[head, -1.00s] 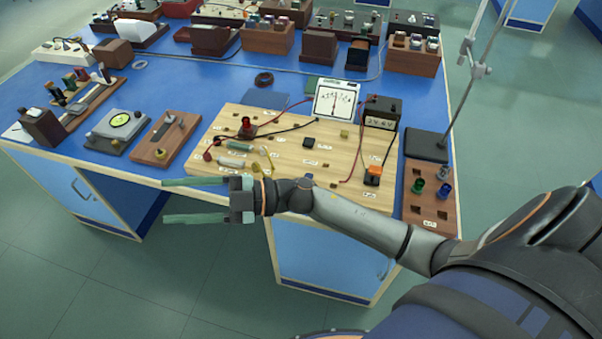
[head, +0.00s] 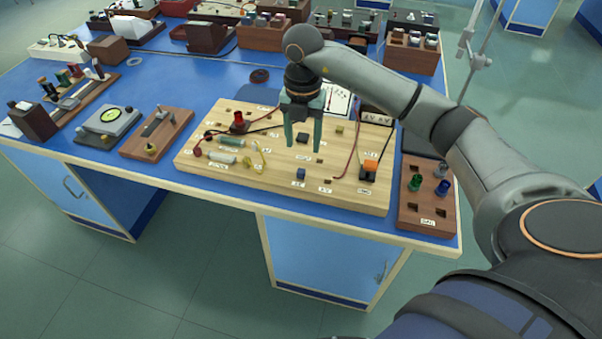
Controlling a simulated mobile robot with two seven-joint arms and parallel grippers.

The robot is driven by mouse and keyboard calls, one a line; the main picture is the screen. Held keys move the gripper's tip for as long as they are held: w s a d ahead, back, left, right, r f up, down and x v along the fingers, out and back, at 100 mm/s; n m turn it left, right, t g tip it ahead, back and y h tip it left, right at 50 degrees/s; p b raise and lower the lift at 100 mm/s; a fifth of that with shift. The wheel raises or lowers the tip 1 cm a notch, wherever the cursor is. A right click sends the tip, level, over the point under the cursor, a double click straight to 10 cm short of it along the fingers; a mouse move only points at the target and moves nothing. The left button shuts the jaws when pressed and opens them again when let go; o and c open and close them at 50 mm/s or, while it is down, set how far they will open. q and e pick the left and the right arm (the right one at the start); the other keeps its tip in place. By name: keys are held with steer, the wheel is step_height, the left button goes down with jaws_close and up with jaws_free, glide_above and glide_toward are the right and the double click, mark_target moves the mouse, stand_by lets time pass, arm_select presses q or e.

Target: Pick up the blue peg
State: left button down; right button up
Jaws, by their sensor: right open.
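The blue peg (head: 442,188) stands in the brown wooden rack (head: 428,224) at the right end of the bench. A green peg (head: 415,182) and a grey peg (head: 440,170) stand in the same rack. My right gripper (head: 303,142) is open and empty, with its two fingers pointing down over the light wooden circuit board (head: 270,191). It is well to the left of the blue peg and apart from it. My left gripper is not in view.
The board carries a red knob (head: 239,120), resistors, a dark blue block (head: 300,174) and an orange-topped switch (head: 370,163). A meter (head: 338,99) stands behind, partly hidden by my gripper. Wooden instruments fill the left and back.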

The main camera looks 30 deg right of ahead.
mark_target(301, 170)
steer(key=f, duration=0.8)
steer(key=shift+a+f+p, duration=0.3)
steer(key=shift+f+p, duration=0.1)
steer(key=shift+c, duration=0.3)
jaws_close()
